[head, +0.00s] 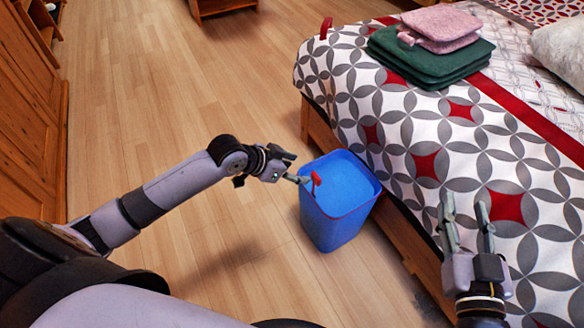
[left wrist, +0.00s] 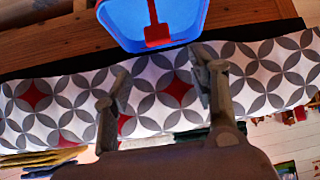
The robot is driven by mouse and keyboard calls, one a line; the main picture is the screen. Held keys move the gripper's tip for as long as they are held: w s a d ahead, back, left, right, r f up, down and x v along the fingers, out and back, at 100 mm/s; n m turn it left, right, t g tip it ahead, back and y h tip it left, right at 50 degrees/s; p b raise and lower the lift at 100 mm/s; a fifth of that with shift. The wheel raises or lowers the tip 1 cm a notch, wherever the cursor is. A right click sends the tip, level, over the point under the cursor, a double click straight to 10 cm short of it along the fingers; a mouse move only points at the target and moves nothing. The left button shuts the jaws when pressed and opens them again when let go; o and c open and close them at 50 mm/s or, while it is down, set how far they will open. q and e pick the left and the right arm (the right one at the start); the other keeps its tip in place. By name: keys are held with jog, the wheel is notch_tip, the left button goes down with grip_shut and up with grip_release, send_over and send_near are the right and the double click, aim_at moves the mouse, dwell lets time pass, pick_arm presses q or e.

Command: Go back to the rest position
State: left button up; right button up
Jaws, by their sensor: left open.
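My left gripper (head: 298,168) is open and empty at the left rim of a blue bin (head: 345,226) on the floor. A small red piece (head: 316,179) shows close to its fingertips. The left wrist view shows my open left gripper (left wrist: 160,78) with the patterned bedcover behind it. There a red, paddle-shaped item (left wrist: 157,32) shows against the blue bin (left wrist: 120,20). I cannot tell exactly how it rests. My right gripper (head: 465,206) has its fingers apart over the bedcover at the lower right, with nothing between them.
The bed (head: 440,150) fills the right side. Folded green towels (head: 425,68) and a pink towel (head: 446,28) lie on it, near a white pillow (head: 562,45). A wooden cabinet (head: 30,120) stands at the left. The wooden floor (head: 180,90) between is clear.

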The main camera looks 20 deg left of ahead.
pick_arm(q)
jog(key=shift+s+a+r, duration=0.2)
jog(key=shift+s+r, duration=0.15)
jog(key=shift+r, duration=0.1)
